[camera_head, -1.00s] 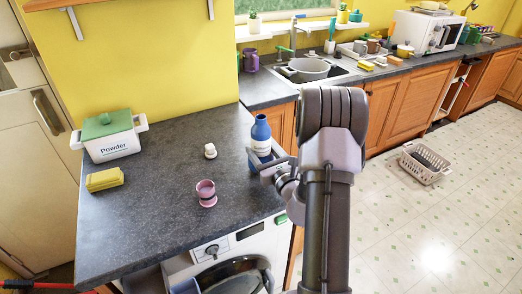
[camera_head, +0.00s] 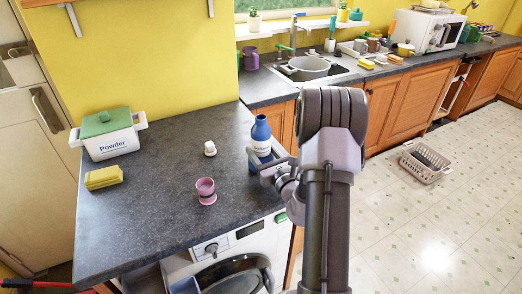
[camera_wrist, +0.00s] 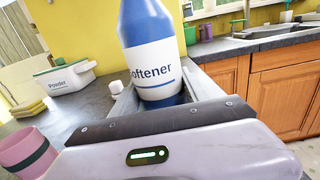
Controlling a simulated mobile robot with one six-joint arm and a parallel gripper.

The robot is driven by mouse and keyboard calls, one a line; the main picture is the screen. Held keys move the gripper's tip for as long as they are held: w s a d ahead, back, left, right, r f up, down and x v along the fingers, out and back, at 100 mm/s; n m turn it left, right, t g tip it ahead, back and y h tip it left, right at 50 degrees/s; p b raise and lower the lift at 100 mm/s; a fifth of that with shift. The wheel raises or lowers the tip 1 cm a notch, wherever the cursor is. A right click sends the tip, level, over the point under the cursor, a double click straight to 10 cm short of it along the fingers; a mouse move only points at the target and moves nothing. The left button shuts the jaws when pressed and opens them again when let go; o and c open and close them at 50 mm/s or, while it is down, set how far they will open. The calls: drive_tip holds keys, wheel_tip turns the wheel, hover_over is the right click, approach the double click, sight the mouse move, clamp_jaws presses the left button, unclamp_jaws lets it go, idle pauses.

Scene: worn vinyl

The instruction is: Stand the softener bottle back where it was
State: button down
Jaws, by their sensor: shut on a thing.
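The blue softener bottle (camera_head: 261,135) with a white label stands upright at the right edge of the dark worktop (camera_head: 150,205). My gripper (camera_head: 264,160) is shut around its lower part. The bottle also shows in the wrist view (camera_wrist: 155,55), between the two fingers, its top cut off by the frame. Its base is hidden, so I cannot tell whether it touches the worktop. A small white cap (camera_head: 210,149) lies left of the bottle, apart from it. A pink cup (camera_head: 206,190) stands nearer the front.
A white powder box (camera_head: 110,144) with a green lid and a yellow sponge (camera_head: 104,178) are at the worktop's left. The washing machine (camera_head: 240,245) is below the front edge. A sink (camera_head: 325,75) lies behind. A laundry basket (camera_head: 425,163) is on the floor.

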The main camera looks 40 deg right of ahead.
drive_tip(key=shift+f, duration=0.1)
idle(0.3)
drive_tip(key=shift+c, duration=2.3)
unclamp_jaws()
drive_tip(key=shift+b+v, duration=1.95)
drive_tip(key=shift+v, duration=2.05)
drive_tip(key=shift+f, duration=0.1)
